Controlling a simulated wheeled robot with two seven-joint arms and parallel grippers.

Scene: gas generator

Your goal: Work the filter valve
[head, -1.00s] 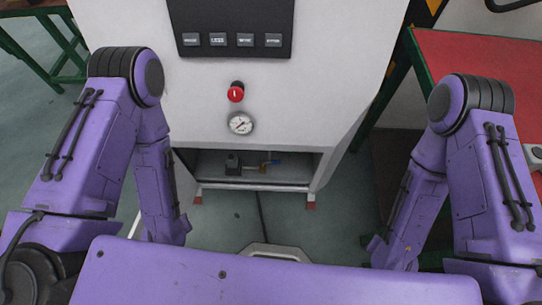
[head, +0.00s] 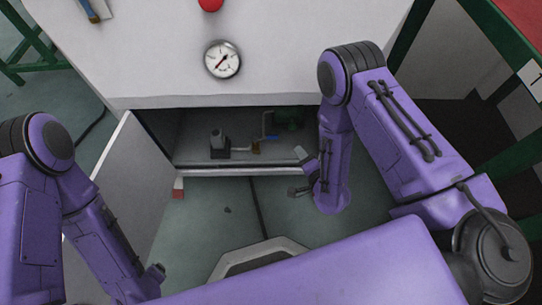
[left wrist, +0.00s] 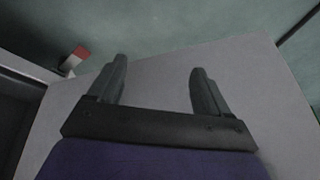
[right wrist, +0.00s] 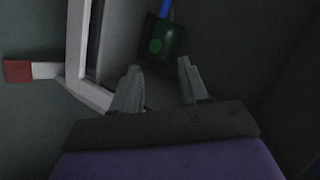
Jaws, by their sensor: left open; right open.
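The blue part also shows at the top of the right wrist view (right wrist: 166,9), above a dark green part (right wrist: 163,40). My right gripper (head: 297,173) is open and empty at the right front of the compartment, apart from the valve. In the right wrist view its open fingers (right wrist: 158,64) point toward the green part. My left gripper (left wrist: 158,66) is open and empty in front of a grey panel (left wrist: 240,75).
The open grey door (head: 128,190) stands left of the compartment, near my left arm. A round gauge (head: 222,60) and a red knob (head: 210,4) are on the front above. A compartment sill (head: 225,172) crosses below the opening. A green-framed table (head: 510,45) is at right.

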